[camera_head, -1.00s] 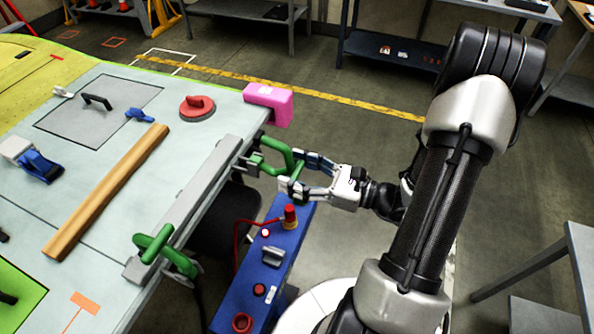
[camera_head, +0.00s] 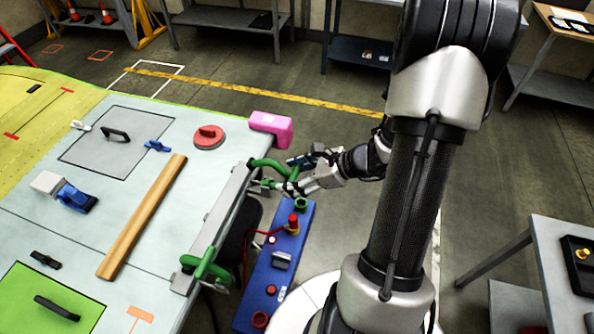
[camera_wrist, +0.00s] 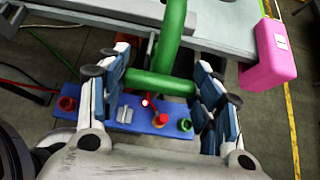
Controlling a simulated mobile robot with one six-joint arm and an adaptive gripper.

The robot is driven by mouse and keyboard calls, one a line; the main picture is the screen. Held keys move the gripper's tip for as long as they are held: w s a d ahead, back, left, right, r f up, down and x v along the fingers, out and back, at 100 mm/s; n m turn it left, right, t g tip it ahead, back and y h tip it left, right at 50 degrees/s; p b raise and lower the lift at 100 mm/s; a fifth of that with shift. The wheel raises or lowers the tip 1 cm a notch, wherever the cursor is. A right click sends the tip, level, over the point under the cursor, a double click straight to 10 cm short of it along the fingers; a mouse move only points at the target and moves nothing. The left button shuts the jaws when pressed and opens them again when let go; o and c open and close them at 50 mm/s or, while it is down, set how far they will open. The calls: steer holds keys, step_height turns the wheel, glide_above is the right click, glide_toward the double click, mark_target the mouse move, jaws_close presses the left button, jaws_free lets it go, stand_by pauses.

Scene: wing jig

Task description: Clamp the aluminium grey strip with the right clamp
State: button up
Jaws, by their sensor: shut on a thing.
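The aluminium grey strip (camera_head: 222,215) lies along the table's edge. The right clamp (camera_head: 262,164) is green and sits at the strip's far end, near the pink block. My gripper (camera_head: 294,175) is beside it, just off the table edge. In the wrist view my gripper (camera_wrist: 158,88) has its fingers on both sides of the clamp's green bar (camera_wrist: 150,84) and is shut on it. Where the clamp meets the strip is partly hidden, so I cannot tell how tightly it bears. A second green clamp (camera_head: 205,267) sits at the strip's near end.
A pink block (camera_head: 271,127) stands at the table corner, also in the wrist view (camera_wrist: 268,55). A blue control box (camera_head: 276,265) with red knobs stands below the gripper. A wooden bar (camera_head: 143,217) and a red-handled disc (camera_head: 209,136) lie on the table.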

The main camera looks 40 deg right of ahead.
mark_target(256, 161)
steer(key=r+g+p, duration=0.1)
steer(key=p, duration=0.1)
steer(key=w+a+r+g+h+p, duration=0.1)
steer(key=p, duration=0.1)
steer(key=w+a+r+h+p, duration=0.1)
steer(key=p, duration=0.1)
steer(key=shift+w+r+g+p, duration=0.15)
steer(key=shift+g+p, duration=0.15)
steer(key=shift+g, duration=0.1)
steer(key=g+h+p, duration=0.1)
steer(key=w+a+g+p, duration=0.1)
steer(key=p, duration=0.1)
steer(key=shift+w+r+h, duration=0.2)
steer(key=shift+w+h, duration=0.1)
steer(key=shift+h, duration=0.1)
steer(key=shift+w+a+r+p, duration=0.1)
steer(key=shift+w+a+p, duration=0.35)
steer(key=shift+w+p, duration=0.3)
steer(key=shift+w+a, duration=1.1)
steer(key=shift+w, duration=0.2)
steer(key=o, duration=1.5)
steer(key=shift+f, duration=0.2)
steer(key=shift+o, duration=0.2)
